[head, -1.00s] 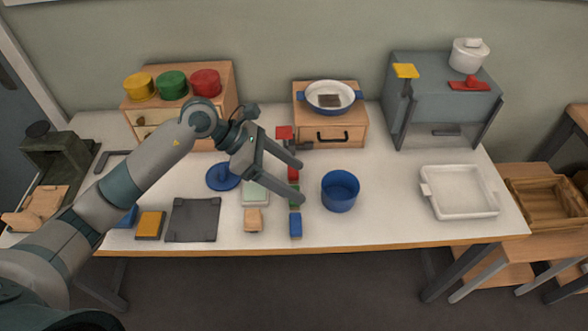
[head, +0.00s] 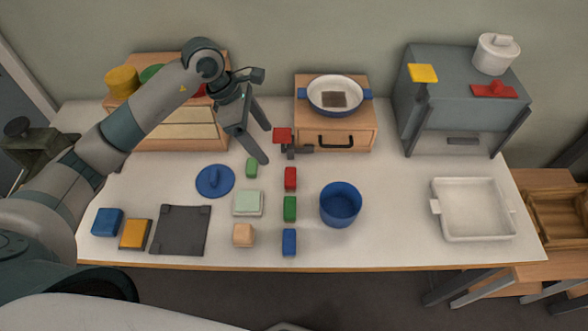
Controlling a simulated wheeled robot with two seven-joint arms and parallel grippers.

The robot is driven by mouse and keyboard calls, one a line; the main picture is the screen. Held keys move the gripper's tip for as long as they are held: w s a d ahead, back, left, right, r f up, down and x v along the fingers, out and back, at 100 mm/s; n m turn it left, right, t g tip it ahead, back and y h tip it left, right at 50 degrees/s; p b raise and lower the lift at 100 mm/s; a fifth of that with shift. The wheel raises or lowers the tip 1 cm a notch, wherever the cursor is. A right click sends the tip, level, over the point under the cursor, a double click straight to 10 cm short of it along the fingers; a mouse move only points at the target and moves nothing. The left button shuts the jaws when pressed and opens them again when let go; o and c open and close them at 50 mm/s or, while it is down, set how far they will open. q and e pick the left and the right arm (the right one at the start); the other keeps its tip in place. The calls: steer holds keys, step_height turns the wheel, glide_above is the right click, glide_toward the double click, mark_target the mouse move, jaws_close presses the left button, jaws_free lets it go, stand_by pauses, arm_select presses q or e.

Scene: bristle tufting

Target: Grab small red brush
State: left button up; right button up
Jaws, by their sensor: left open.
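A small red block-shaped piece (head: 290,179) lies on the white table at the back of a column with a green piece (head: 290,208) and a blue piece (head: 289,241). No bristles can be made out, so I cannot tell surely that it is the small red brush. My left gripper (head: 265,144) is open and empty above the table, behind and left of the red piece, apart from it. My right gripper is not in view.
A red-topped grey fixture (head: 284,136) stands just right of my left gripper. A blue cup (head: 340,204) is right of the column. A light-green block (head: 251,168), pale tile (head: 248,203) and blue lid (head: 215,181) lie left. Table space before the white tray (head: 474,211) is clear.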

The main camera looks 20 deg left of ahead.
arm_select(q)
steer(key=p, duration=0.5)
glide_above(289, 175)
steer(key=a, duration=0.2)
steer(key=f, duration=0.9)
steer(key=shift+s+f, duration=0.35)
steer(key=shift+f, duration=0.05)
steer(key=shift+d+f, duration=0.1)
steer(key=shift+f, duration=0.5)
